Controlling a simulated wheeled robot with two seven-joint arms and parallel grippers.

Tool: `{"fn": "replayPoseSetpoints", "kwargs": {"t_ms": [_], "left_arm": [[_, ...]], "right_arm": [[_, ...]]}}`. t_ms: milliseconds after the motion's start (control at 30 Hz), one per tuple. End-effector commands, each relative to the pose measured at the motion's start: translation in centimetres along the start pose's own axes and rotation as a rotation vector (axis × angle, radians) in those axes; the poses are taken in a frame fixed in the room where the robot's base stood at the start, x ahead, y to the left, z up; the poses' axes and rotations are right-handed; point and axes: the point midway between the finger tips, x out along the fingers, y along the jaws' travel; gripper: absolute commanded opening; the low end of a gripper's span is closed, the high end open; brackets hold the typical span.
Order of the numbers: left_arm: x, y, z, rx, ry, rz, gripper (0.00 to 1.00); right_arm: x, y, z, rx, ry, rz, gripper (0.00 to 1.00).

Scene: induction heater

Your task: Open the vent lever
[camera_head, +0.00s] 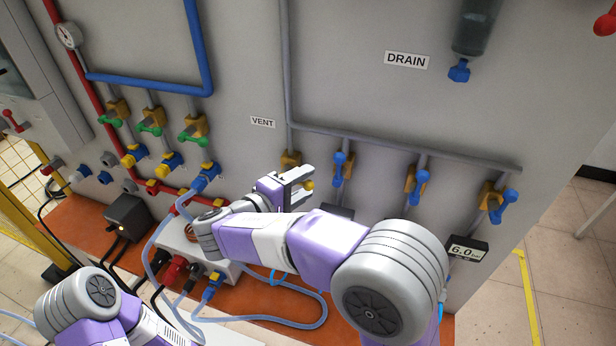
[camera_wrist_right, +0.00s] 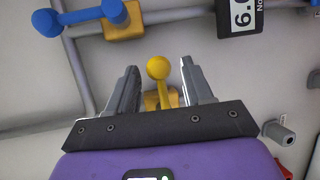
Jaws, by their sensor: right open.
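The vent lever (camera_wrist_right: 159,69) is yellow with a round knob, on a brass valve body (camera_wrist_right: 152,101). In the right wrist view it stands between the two fingers of my right gripper (camera_wrist_right: 158,85), with a gap on each side. The gripper is open. The valve body is partly hidden by the gripper. My left arm shows at the lower left, but its gripper is out of view.
Several blue-handled valves (camera_head: 340,162) sit to the right on the same grey pipe, below the DRAIN label (camera_head: 407,60). Green-handled valves (camera_head: 150,127) are at the left. A black display (camera_head: 467,250) reads 6.0. Hoses lie on the orange shelf (camera_head: 262,312) below.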

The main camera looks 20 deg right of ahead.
Motion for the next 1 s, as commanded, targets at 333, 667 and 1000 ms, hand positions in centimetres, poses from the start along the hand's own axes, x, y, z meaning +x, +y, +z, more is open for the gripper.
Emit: {"fn": "replayPoseSetpoints", "kwargs": {"t_ms": [333, 667, 1000], "left_arm": [[-0.3, 0.1, 0.0, 0.0, 0.0, 0.0, 0.55], [-0.3, 0.1, 0.0, 0.0, 0.001, 0.0, 0.55], [-0.3, 0.1, 0.0, 0.0, 0.001, 0.0, 0.55]], "right_arm": [[2.3, -0.1, 0.0, -0.001, 0.002, -0.001, 0.51], [2.2, -0.1, 0.0, -0.001, 0.001, -0.001, 0.25], [2.2, -0.1, 0.0, -0.001, 0.001, -0.001, 0.0]]}}
